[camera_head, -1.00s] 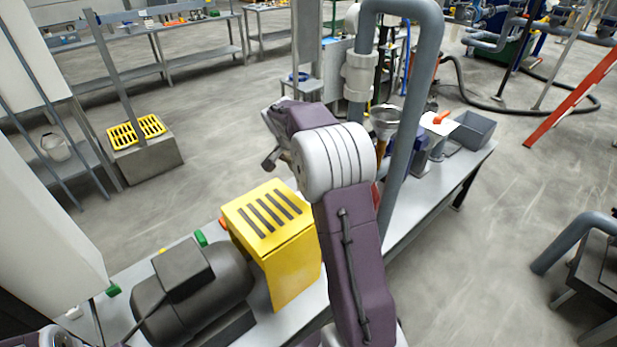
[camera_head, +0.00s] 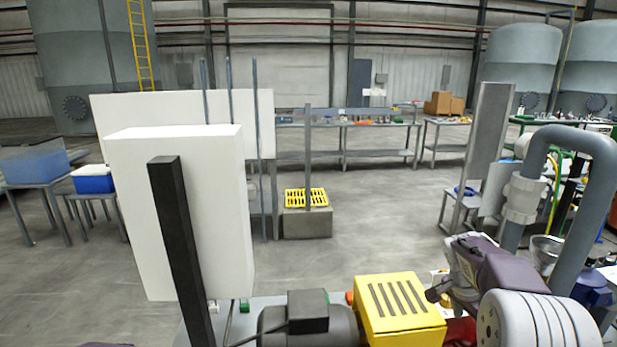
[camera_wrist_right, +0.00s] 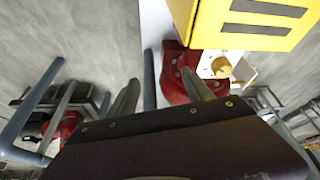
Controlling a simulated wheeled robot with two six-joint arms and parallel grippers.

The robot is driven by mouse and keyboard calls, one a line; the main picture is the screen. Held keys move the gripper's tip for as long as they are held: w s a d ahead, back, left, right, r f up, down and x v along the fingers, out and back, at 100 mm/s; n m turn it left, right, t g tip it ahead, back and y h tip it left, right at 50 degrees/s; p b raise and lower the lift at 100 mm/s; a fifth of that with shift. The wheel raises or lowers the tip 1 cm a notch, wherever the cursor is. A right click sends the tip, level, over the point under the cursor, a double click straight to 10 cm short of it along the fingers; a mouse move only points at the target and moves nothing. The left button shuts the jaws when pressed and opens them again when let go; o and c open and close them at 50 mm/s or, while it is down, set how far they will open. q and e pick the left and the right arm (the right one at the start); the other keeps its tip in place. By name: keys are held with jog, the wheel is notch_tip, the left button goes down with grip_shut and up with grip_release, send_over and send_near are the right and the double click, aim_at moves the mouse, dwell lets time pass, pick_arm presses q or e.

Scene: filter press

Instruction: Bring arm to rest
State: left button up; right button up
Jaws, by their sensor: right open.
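My right arm, purple and light grey, comes in at the bottom right of the head view. Its gripper (camera_head: 438,291) hangs just right of the slotted yellow guard (camera_head: 400,309). In the right wrist view my right gripper (camera_wrist_right: 160,90) has its two fingers apart, with nothing between them. Beyond the fingers are a red pump casing (camera_wrist_right: 172,82) with a brass fitting (camera_wrist_right: 221,67) and the yellow guard (camera_wrist_right: 255,22). I cannot tell whether the gripper touches anything. My left gripper is not in view.
A dark motor (camera_head: 308,322) stands left of the guard on the bench. A thick grey pipe (camera_head: 597,190) arches close to my right arm. A white panel (camera_head: 185,215) with a dark post stands at left. Open floor (camera_head: 370,220) lies beyond the bench.

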jog(key=s+a+r+n+y+p, duration=0.1)
jog(key=s+a, duration=0.1)
jog(key=a, duration=0.4)
jog(key=s+a+r+n+p, duration=0.1)
jog(key=s+a+n, duration=0.15)
jog(key=a, duration=0.25)
pick_arm(q)
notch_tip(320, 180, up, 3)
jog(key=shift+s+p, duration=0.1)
jog(key=shift+p, duration=0.25)
pick_arm(e)
jog(key=s+a+f+n+y, duration=0.1)
jog(key=s+a+f+n, duration=0.3)
jog(key=s, duration=0.3)
jog(key=s+a+f+n+y, duration=0.2)
jog(key=s+a+f+n, duration=0.3)
jog(key=s, duration=0.3)
jog(key=shift+a+f+n, duration=0.15)
jog(key=shift+a+n, duration=0.15)
jog(key=shift+n, duration=0.35)
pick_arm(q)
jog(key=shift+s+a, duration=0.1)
pick_arm(e)
jog(key=shift+a, duration=0.1)
